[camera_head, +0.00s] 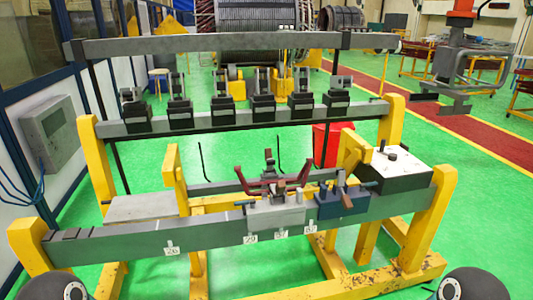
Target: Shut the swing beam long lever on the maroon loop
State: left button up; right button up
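A maroon loop (246,183) sits at the middle of the front beam, on a light grey clamp block (276,214). Its two ends rise left and right of a dark clamp part. To its right, a dark blue block (342,204) carries an upright dark lever (343,184) and a blue handle. I cannot tell for sure which part is the swing beam's long lever, or whether it touches the loop. Neither of my grippers is in view; only dark rounded parts, apparently mine, show at the bottom left and bottom right corners.
The yellow-framed stand has a grey front beam (140,240), a rear beam with several black clamps (264,108) and a long upper bar (230,42). A flat grey plate (141,207) lies left. A red bin (331,140) stands behind.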

aim_at(268, 158)
jog(key=u, duration=0.1)
jog(key=i, duration=1)
jog(key=z, duration=0.1)
